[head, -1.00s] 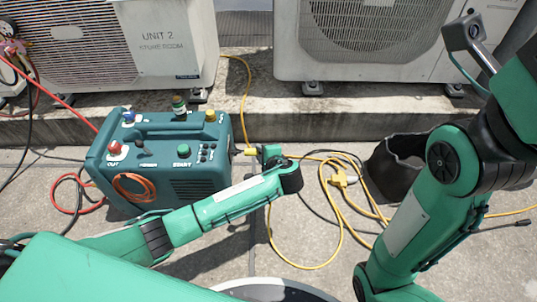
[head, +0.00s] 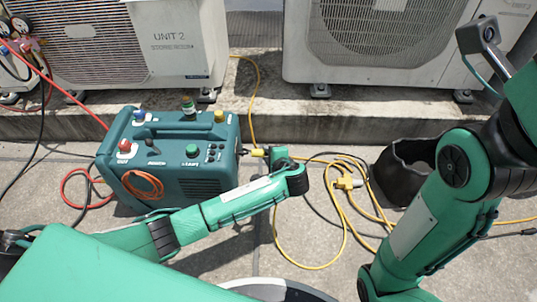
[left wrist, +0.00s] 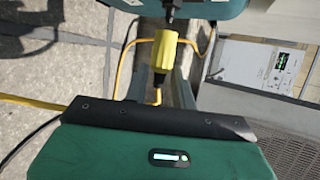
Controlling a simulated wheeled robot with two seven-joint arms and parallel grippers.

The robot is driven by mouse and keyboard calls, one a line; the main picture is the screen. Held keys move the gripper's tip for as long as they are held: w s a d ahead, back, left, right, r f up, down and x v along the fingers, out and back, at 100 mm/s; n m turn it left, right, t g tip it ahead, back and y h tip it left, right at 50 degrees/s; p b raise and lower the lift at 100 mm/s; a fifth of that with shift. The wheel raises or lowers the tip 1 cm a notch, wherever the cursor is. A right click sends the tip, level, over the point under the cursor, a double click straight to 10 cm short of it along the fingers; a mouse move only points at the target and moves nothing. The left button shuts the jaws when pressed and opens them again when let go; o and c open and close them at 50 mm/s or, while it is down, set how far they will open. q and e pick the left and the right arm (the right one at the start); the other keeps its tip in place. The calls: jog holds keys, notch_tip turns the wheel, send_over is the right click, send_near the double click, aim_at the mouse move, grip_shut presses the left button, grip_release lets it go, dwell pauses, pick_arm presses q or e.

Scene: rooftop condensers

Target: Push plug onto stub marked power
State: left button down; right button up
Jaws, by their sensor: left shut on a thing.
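The yellow plug (head: 258,152) is beside the right end of the teal machine (head: 205,172), on the end of a yellow cord. My left gripper (head: 268,154) is shut on the plug. In the left wrist view the plug (left wrist: 165,50) lies between the fingers, pointing at the machine's side (left wrist: 185,5). A short dark stub (left wrist: 171,14) is in line with the plug's front end. No power marking is readable.
Yellow cord loops and a yellow connector (head: 348,182) lie right of my left gripper. A black bucket (head: 400,180) stands farther right. A concrete ledge (head: 300,120) and condenser units (head: 175,45) are behind. An orange coil (head: 143,185) hangs on the machine's front.

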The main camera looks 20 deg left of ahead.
pick_arm(q)
jog(key=shift+s+a+p, duration=0.2)
jog(key=shift+a+p, duration=0.45)
jog(key=shift+p, duration=0.05)
jog(key=shift+s+a+p, duration=0.15)
jog(key=shift+a+p, duration=0.5)
jog(key=shift+p, duration=0.05)
dwell(1.8)
jog(key=c, duration=1.1)
grip_release()
jog(key=shift+d, duration=0.1)
jog(key=shift+w+d, duration=0.35)
jog(key=shift+d, duration=0.8)
jog(key=shift+w+d, duration=0.3)
jog(key=shift+d, duration=0.9)
jog(key=shift+w+d, duration=0.35)
jog(key=shift+d, duration=0.8)
